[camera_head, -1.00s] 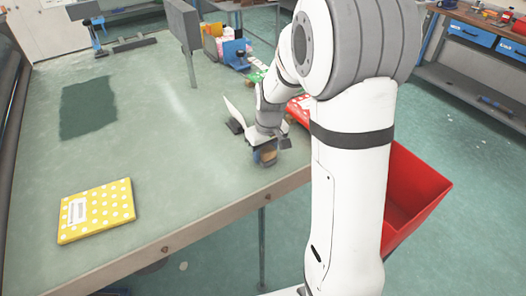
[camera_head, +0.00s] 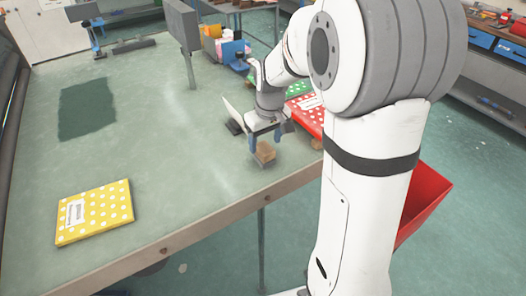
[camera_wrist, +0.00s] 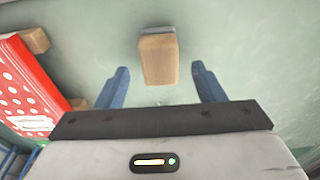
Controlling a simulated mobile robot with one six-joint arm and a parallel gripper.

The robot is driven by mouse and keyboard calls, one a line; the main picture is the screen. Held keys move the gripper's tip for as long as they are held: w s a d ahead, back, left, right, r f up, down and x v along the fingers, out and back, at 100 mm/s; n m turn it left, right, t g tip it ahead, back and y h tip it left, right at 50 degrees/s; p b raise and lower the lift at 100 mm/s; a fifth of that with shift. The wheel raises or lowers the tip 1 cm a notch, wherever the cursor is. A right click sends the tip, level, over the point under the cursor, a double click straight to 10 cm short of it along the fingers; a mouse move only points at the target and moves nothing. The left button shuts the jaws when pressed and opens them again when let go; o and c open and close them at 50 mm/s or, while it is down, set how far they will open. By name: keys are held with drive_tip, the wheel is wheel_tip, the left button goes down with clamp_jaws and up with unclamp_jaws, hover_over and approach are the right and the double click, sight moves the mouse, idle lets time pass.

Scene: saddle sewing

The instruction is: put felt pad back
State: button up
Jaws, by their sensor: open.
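A small tan wood-like block (camera_head: 265,152) with a thin grey layer (camera_head: 264,163) at its lower end stands near the table's front edge; I cannot tell whether that layer is the felt pad. In the wrist view the block (camera_wrist: 158,62) lies ahead, between the lines of my two blue fingers, with the grey layer (camera_wrist: 157,29) at its far end. My gripper (camera_head: 270,137) is open and empty just above the block, with space on both sides. A dark green rectangle (camera_head: 87,107) lies flat on the table at the left.
A yellow dotted booklet (camera_head: 94,213) lies at the front left of the table (camera_head: 190,190). Red (camera_head: 308,116) and green (camera_head: 300,88) dotted items lie behind my arm. A grey post (camera_head: 191,65) stands at the back. A red bin (camera_head: 424,205) is right of the table.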

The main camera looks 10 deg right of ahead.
sight(267, 151)
drive_tip(key=r, duration=0.4)
drive_tip(key=s+r, duration=0.1)
drive_tip(key=r, duration=0.1)
drive_tip(key=shift+d+r, duration=0.1)
drive_tip(key=s+m+t, duration=0.1)
drive_tip(key=s+m, duration=0.2)
drive_tip(key=s, duration=1.7)
drive_tip(key=shift+a+f+m+t, duration=0.25)
drive_tip(key=shift+a+m+t, duration=0.05)
drive_tip(key=shift+c, duration=0.5)
